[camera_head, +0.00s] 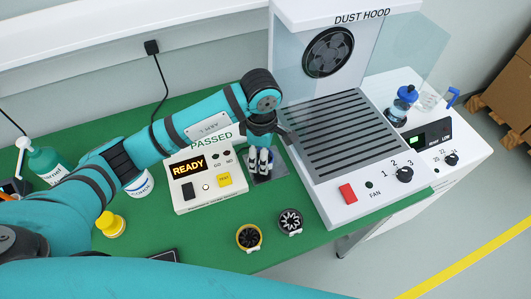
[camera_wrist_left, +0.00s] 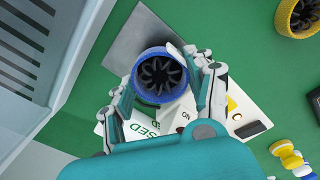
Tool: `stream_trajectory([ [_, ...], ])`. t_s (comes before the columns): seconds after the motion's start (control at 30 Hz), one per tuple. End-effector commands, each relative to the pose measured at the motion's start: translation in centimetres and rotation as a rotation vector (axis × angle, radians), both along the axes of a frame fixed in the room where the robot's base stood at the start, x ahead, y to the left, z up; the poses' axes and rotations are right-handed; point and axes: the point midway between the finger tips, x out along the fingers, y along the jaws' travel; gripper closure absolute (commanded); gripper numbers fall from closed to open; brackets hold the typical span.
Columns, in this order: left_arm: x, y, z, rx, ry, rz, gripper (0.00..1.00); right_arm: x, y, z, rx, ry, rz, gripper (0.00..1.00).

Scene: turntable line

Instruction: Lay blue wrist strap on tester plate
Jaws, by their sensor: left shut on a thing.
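The blue wrist strap (camera_wrist_left: 160,75) is a coiled ring with a dark, fluted inside. My left gripper (camera_head: 261,160) is shut on it, with one finger on each side of the ring in the left wrist view (camera_wrist_left: 158,88). The bare grey tester plate (camera_wrist_left: 142,36) lies on the green mat, and the strap overlaps its near part in that view. I cannot tell whether the strap touches the plate. In the head view the plate (camera_head: 272,170) shows around the fingers, and the strap is hidden. My right gripper is not in view.
The white tester box (camera_head: 195,193) with a lit READY display stands left of the plate. The dust hood (camera_head: 350,195) stands close on the right. A yellow strap (camera_head: 249,237) and a black one (camera_head: 290,221) lie in front. Bottles stand at left.

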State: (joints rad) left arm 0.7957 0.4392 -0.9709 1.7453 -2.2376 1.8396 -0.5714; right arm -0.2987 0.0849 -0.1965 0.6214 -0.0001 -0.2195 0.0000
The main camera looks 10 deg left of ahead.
Motion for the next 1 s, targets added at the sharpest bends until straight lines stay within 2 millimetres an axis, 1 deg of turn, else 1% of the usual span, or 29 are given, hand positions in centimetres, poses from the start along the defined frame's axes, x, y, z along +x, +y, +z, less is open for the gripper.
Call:
stream_trajectory([
  [0.03, 0.5, -0.2, 0.1, -0.001, 0.001, 0.001, 0.75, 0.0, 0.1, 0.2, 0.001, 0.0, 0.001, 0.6],
  [0.23, 1.8, -0.7, -0.1, -0.001, 0.001, 0.0, 0.75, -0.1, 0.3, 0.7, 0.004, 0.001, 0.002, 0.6],
  [0.3, 1.5, -0.6, -1.4, 0.001, 0.007, 0.0, 0.75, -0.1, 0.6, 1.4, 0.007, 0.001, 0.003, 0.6],
  [0.4, 1.5, -0.6, -2.8, -0.001, 0.005, 0.0, 0.75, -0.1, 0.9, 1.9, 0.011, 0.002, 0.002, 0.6],
  [0.5, 1.6, -0.6, -3.6, 0.0, 0.002, 0.0, 0.75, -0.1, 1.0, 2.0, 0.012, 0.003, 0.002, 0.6],
  [0.73, 1.6, -0.6, -3.8, 0.0, 0.0, -0.001, 0.75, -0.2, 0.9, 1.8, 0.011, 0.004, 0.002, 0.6],
  [0.87, 1.7, -0.5, -4.2, 0.001, -0.001, -0.001, 0.75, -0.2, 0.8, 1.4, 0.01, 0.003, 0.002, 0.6],
  [0.9, 1.7, -0.5, -4.1, 0.0, -0.001, -0.001, 0.43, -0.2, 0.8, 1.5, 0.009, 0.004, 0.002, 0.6],
  [1.0, 1.6, -0.5, -4.0, 0.0, 0.0, -0.001, 0.3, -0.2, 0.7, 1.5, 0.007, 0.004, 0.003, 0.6],
])
